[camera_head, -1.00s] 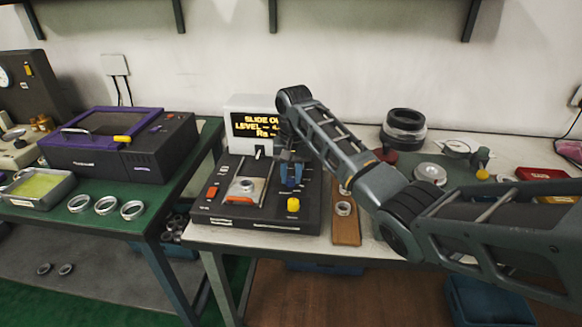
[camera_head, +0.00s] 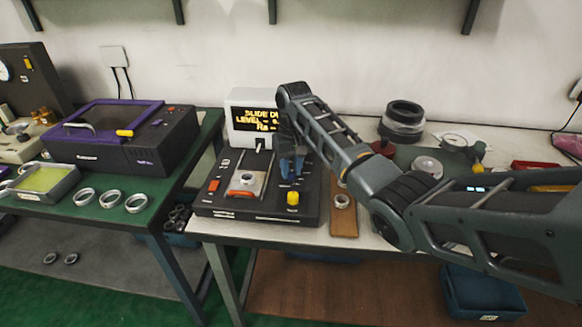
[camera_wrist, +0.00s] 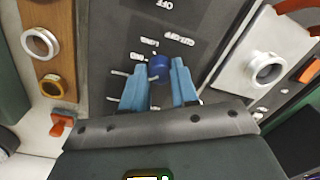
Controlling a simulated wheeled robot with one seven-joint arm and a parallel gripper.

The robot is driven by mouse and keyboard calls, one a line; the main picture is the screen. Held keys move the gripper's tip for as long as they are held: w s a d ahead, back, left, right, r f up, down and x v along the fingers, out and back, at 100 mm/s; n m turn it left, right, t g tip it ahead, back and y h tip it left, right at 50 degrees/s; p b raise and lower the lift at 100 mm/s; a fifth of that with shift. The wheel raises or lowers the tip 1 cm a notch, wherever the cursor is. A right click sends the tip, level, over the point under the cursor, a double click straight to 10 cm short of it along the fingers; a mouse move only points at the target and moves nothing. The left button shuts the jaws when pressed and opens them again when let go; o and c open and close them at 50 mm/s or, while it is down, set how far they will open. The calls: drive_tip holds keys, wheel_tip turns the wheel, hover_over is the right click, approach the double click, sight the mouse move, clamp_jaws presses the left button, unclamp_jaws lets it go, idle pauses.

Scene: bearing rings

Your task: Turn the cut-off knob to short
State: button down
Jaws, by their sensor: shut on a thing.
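The cut-off knob (camera_wrist: 159,64) is a small blue dial on the dark tester panel, with white lettering around it too blurred to read surely. A pale mark on it seems to point to the lower left in the wrist view. My gripper (camera_wrist: 158,70) has its two blue fingers on either side of the knob, shut on it. In the head view my gripper (camera_head: 291,166) reaches down onto the dark tester (camera_head: 262,211), and the knob is hidden behind the fingers.
A lit display (camera_head: 258,120) stands at the tester's back. A metal ring (camera_wrist: 266,68) sits on a slide stage beside the knob. A yellow knob (camera_head: 293,198) is at the front. A wooden strip with rings (camera_head: 344,222) lies to the right. A purple-framed machine (camera_head: 120,140) stands left.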

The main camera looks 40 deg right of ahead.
sight(292, 171)
drive_tip(key=c, duration=0.9)
unclamp_jaws()
drive_tip(key=shift+o, duration=0.2)
drive_tip(key=shift+d+r+b, duration=0.15)
drive_tip(key=shift+r+b, duration=0.2)
drive_tip(key=shift+r, duration=3.6)
drive_tip(key=shift+s, duration=0.1)
